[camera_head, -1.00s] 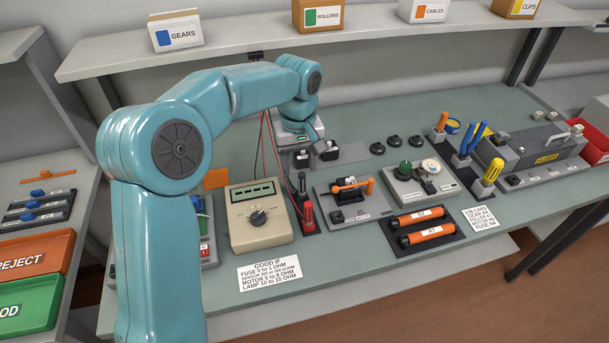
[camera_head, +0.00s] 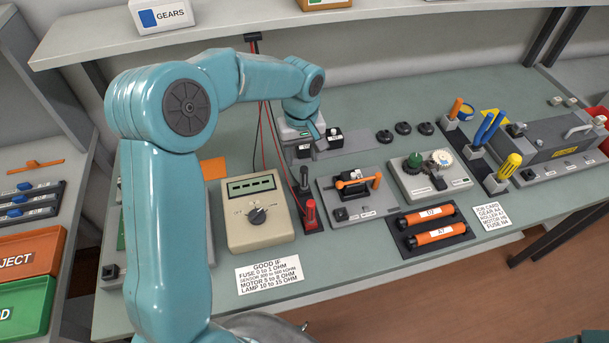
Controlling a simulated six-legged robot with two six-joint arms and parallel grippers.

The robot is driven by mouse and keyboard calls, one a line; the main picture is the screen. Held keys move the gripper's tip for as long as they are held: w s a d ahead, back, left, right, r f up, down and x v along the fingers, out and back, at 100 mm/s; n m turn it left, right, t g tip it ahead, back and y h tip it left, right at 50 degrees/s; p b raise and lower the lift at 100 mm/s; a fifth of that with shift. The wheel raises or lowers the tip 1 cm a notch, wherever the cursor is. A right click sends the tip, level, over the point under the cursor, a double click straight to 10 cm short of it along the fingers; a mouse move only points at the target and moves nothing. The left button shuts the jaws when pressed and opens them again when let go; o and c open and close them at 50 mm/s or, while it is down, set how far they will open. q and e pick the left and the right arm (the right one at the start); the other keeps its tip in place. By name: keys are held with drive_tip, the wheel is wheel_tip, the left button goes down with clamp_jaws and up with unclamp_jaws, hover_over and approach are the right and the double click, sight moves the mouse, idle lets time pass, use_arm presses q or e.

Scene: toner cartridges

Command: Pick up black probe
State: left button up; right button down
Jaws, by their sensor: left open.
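The black probe (camera_head: 304,180) stands upright in a dark holder (camera_head: 314,224) on the bench, just behind the red probe (camera_head: 310,213). Thin leads, red and black, run up from this area to a dark bracket under the shelf. My left arm reaches over from the left. Its gripper (camera_head: 302,134) points down beyond the black probe, apart from it, near small black blocks. The left gripper is open and appears empty; its fingertips are small and hard to make out. My right gripper is out of view.
The beige meter (camera_head: 256,213) stands left of the probes. A grey fixture with an orange-handled clamp (camera_head: 356,184) stands close on the right. Two orange rollers (camera_head: 430,225) lie in a black tray. A shelf (camera_head: 200,43) runs above the back edge. Bench behind the round black pieces is clear.

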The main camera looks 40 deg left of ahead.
sight(304, 178)
use_arm(q)
wheel_tip(304, 178, down, 4)
drive_tip(key=f, duration=0.1)
drive_tip(key=f+p, duration=0.1)
drive_tip(key=f, duration=0.1)
drive_tip(key=f+p, duration=0.1)
drive_tip(key=f, duration=0.1)
drive_tip(key=shift+w+d+f, duration=0.1)
drive_tip(key=shift+d+f, duration=0.1)
drive_tip(key=shift+d, duration=0.05)
clamp_jaws()
